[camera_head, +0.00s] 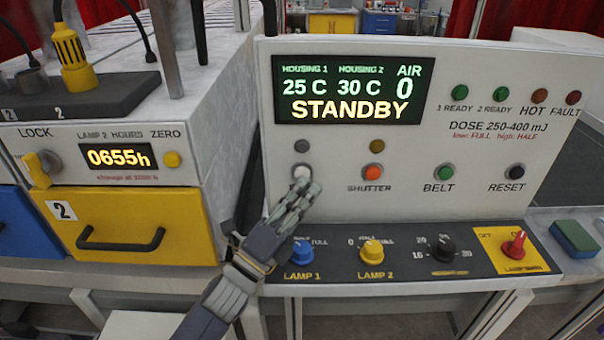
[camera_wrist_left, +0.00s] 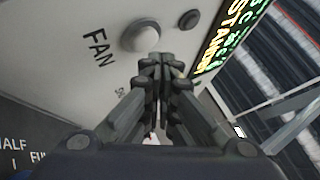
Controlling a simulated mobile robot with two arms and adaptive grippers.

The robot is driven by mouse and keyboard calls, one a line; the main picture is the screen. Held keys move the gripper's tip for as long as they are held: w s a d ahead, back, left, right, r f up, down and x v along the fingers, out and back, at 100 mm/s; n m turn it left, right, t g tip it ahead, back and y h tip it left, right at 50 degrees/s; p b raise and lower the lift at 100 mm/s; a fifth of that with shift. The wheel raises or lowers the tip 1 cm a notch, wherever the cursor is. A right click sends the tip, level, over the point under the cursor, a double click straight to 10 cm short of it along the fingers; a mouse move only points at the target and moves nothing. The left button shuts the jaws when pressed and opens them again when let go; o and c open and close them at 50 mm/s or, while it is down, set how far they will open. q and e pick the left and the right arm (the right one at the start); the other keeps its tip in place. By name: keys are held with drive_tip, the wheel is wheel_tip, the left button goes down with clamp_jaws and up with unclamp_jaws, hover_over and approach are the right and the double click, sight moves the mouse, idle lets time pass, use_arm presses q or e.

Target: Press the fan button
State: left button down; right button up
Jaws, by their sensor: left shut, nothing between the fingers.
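The fan button is a round white button (camera_head: 302,172) on the light control panel (camera_head: 480,205), left of the orange shutter button. In the left wrist view the white button (camera_wrist_left: 141,36) sits beside the label FAN, just beyond my fingertips. My left gripper (camera_head: 308,190) is shut and empty, its fingertips at the lower edge of the button in the head view. In the left wrist view the gripper (camera_wrist_left: 160,62) shows its fingers together. Whether the tips touch the button cannot be told. The display (camera_head: 350,92) reads STANDBY and AIR 0. My right gripper is not in view.
The shutter button (camera_head: 373,172), belt button (camera_head: 445,172) and reset button (camera_head: 516,172) line the same row. Below are the lamp 1 knob (camera_head: 302,251) and lamp 2 knob (camera_head: 371,252). A yellow drawer (camera_head: 130,225) stands left of the panel.

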use_arm(q)
drive_tip(key=s+p, duration=0.1)
drive_tip(key=s, duration=0.4)
idle(0.4)
idle(0.5)
